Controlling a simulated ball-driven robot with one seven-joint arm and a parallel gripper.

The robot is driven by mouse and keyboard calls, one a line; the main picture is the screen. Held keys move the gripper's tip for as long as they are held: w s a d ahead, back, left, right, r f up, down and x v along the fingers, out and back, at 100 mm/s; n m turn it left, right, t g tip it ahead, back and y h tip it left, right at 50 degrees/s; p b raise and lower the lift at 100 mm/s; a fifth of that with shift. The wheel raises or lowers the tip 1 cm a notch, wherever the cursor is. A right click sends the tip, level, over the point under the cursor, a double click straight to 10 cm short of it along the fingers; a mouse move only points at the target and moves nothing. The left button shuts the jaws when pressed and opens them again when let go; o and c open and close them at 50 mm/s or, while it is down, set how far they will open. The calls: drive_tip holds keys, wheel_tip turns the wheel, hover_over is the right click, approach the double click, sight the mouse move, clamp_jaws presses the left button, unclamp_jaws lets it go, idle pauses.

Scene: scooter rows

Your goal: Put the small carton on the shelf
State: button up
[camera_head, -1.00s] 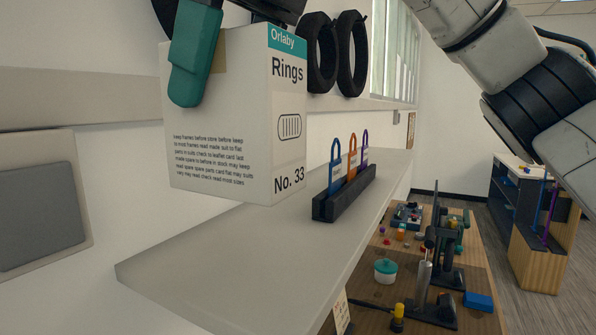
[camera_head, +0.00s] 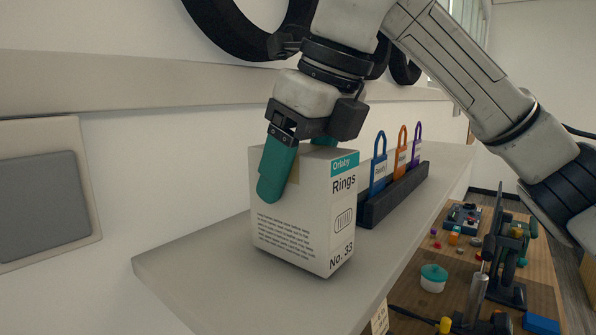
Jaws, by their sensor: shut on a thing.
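The small carton (camera_head: 300,225) is white with a teal corner and the words "Orlaby Rings No. 33". It is upright at the near part of the grey wall shelf (camera_head: 200,270). Its bottom appears to be at the shelf surface, but I cannot tell whether it rests on it. My gripper (camera_head: 300,165) is above the carton, with its teal fingers shut on the carton's upper part. One finger covers part of the left face; the other is mostly hidden behind the box.
A black rack (camera_head: 393,193) with blue, orange and purple tags stands on the shelf just behind the carton. Tyres (camera_head: 405,65) hang on the wall above. A wooden workbench (camera_head: 465,265) with tools and a teal-lidded jar (camera_head: 433,278) is below right. The shelf's near left end is clear.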

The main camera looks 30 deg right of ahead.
drive_tip(key=shift+w+f, duration=0.1)
drive_tip(key=shift+f, duration=0.1)
drive_tip(key=shift+f, duration=0.2)
drive_tip(key=o, duration=1.3)
drive_tip(key=shift+r, duration=0.1)
drive_tip(key=shift+r, duration=0.2)
drive_tip(key=b+v, duration=0.2)
drive_tip(key=v, duration=1)
drive_tip(key=shift+b, duration=0.3)
drive_tip(key=shift+f, duration=0.1)
